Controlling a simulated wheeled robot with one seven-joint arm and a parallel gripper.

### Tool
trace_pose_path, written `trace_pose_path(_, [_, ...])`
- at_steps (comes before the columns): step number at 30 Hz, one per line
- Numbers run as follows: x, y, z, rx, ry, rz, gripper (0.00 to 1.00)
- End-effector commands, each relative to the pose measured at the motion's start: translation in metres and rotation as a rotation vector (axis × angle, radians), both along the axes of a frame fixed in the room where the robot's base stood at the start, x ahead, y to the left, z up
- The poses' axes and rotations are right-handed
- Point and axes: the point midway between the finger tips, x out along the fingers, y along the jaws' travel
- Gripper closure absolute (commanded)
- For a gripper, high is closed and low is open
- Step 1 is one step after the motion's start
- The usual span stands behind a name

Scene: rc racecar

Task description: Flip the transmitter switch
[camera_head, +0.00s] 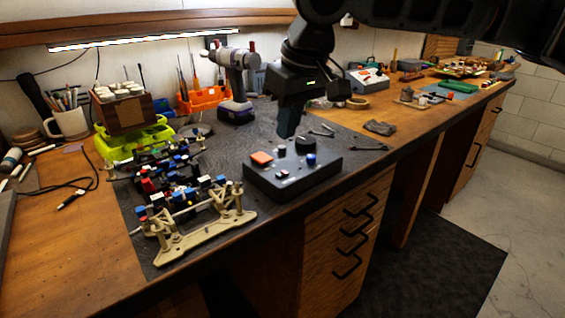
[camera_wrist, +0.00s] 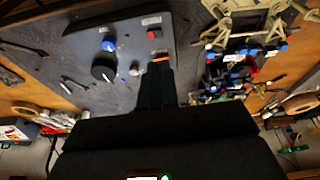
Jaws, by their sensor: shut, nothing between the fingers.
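The transmitter is a dark grey control box (camera_head: 270,184) on the mat near the bench's front edge; it fills the upper middle of the wrist view (camera_wrist: 80,38). Which part is the switch is not clear. My gripper (camera_head: 287,133) is shut and empty, pointing down over the box's back side. In the wrist view its fingertips (camera_wrist: 158,66) overlap the orange piece (camera_wrist: 160,58), hiding part of it; contact cannot be told.
A car chassis with beige parts (camera_head: 205,232) stands left of the box. Behind are a drill (camera_head: 232,75), an orange tool holder (camera_head: 205,98) and a green tray (camera_head: 130,143). Small tools (camera_head: 368,144) lie to the right. The front left wood is mostly clear.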

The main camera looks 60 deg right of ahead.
Motion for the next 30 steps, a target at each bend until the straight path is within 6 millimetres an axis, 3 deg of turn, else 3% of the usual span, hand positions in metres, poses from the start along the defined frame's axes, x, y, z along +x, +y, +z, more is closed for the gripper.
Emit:
trace_pose_path(6, [0.012, -0.003, -0.043, 0.0, 0.003, 0.0, 1.0])
trace_pose_path(13, [0.013, -0.003, -0.074, -0.001, 0.001, 0.0, 1.0])
trace_pose_path(18, [0.013, -0.003, -0.084, -0.001, 0.0, 0.0, 1.0])
trace_pose_path(30, [0.013, -0.002, -0.086, -0.005, 0.001, 0.001, 1.0])
